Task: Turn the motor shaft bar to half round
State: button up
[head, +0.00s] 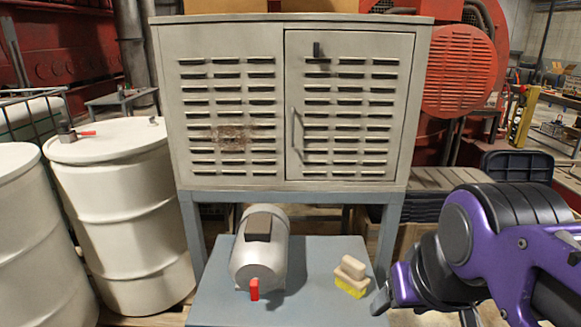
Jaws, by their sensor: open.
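The motor (270,262) is a silver-grey cylinder lying on the blue-grey bench (318,258), its round end facing me. A dark box sits on top of it. The motor shaft bar (254,289) is a short red bar at the lower front of the motor's end, standing about upright. My gripper (425,310) is at the lower right, partly cut off by the picture's edge and partly hidden by my purple arm. It is open, right of the bench objects and well apart from the red bar. Nothing shows between its fingers.
A tan-topped yellow block (351,276) lies on the bench between the motor and my gripper. A louvred grey cabinet (290,105) stands on legs above and behind the bench. White drums (120,205) stand at the left. Red machinery (458,72) is behind.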

aim_at(254, 284)
jog(key=k+j+u, duration=0.1)
jog(key=u, duration=0.3)
jog(key=k+j+u, duration=0.15)
jog(key=u, duration=0.25)
jog(key=k+j+u, duration=0.25)
jog(key=u, duration=0.15)
jog(key=k+j+u, duration=0.1)
jog(key=j+u, duration=0.3)
jog(key=j, duration=0.2)
jog(key=i+l+z, duration=0.1)
jog(key=l+z, duration=0.15)
jog(key=l, duration=0.15)
jog(key=i+l+z, duration=0.2)
jog(key=l, duration=0.15)
jog(key=k, duration=0.1)
